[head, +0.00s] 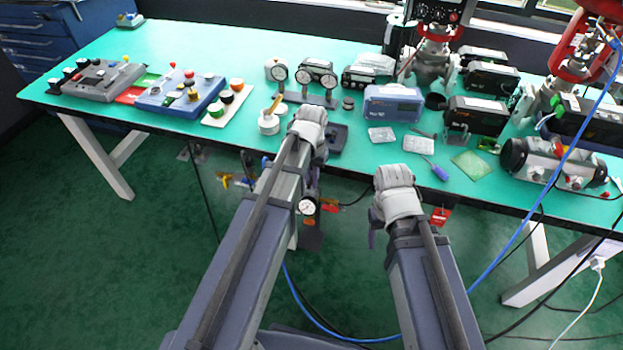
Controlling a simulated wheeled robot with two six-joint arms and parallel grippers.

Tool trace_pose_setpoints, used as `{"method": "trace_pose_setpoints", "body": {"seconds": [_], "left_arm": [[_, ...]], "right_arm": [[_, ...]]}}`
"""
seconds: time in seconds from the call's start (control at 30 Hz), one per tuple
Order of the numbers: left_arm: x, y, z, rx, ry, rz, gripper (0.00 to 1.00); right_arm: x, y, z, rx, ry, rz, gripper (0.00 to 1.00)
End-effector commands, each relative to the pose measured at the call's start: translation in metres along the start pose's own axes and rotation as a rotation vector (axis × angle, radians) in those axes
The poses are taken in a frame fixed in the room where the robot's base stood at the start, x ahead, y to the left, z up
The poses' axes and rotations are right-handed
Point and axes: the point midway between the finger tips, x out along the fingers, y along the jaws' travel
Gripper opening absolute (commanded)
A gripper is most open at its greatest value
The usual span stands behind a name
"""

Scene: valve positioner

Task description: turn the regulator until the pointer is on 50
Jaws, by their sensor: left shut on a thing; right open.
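A small round gauge (307,206) with a white dial sits below the table's front edge, just right of my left forearm. Its pointer and numbers are too small to read. The regulator is mostly hidden behind my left arm and wrist, around the gauge. My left gripper (314,178) points down at the table edge, just above the gauge. It is shut on the regulator, as far as its place shows; the fingers are largely hidden. My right gripper (374,230) is open and empty, pointing down in front of the table edge, right of the gauge.
The green table (215,45) carries several instruments and valves at the back right. A blue box (180,95) and a grey box (100,80) stand at left. A white pot (268,124) stands near my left wrist. A blue hose (535,200) crosses at right.

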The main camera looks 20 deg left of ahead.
Motion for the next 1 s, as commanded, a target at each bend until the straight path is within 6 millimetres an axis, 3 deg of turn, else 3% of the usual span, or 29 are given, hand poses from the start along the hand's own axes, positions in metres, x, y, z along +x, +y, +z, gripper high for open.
{"method": "trace_pose_setpoints", "body": {"seconds": [0.5,1.0], "left_arm": [[0.0001,0.0001,0.0,0.334,0.0,0.0,0.0],[0.0002,0.0001,0.0001,0.457,0.0,0.0,0.0]], "right_arm": [[0.0001,0.0,0.0,0.0,0.0,0.0,0.62],[0.0002,0.0,0.0,0.0,0.0,0.0,0.62]]}}
